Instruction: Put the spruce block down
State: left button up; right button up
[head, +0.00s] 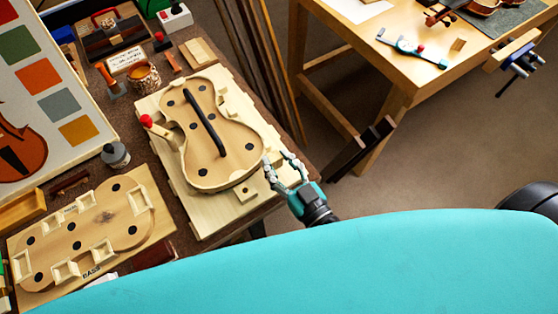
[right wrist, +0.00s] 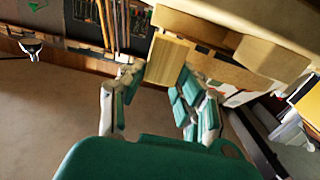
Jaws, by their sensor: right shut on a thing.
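My right gripper (head: 277,161) is at the lower right edge of the violin mould (head: 215,145), beside its pale workboard (head: 215,220). In the right wrist view, the fingers (right wrist: 160,76) are closed about a pale wooden block (right wrist: 168,60), which looks like the spruce block. In the head view the block cannot be made out clearly between the fingers. Whether it touches the mould or board, I cannot tell. The mould lies flat with a black bar across it and pale blocks around its edge. My left gripper is not in view.
A second board marked BASS (head: 100,225) lies at the lower left. A dark grey bottle (head: 115,155), a glue pot (head: 143,75) and a red-knobbed tool (head: 148,122) stand near the mould.

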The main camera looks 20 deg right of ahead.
jog(key=shift+f, duration=0.55)
jog(key=o, duration=0.9)
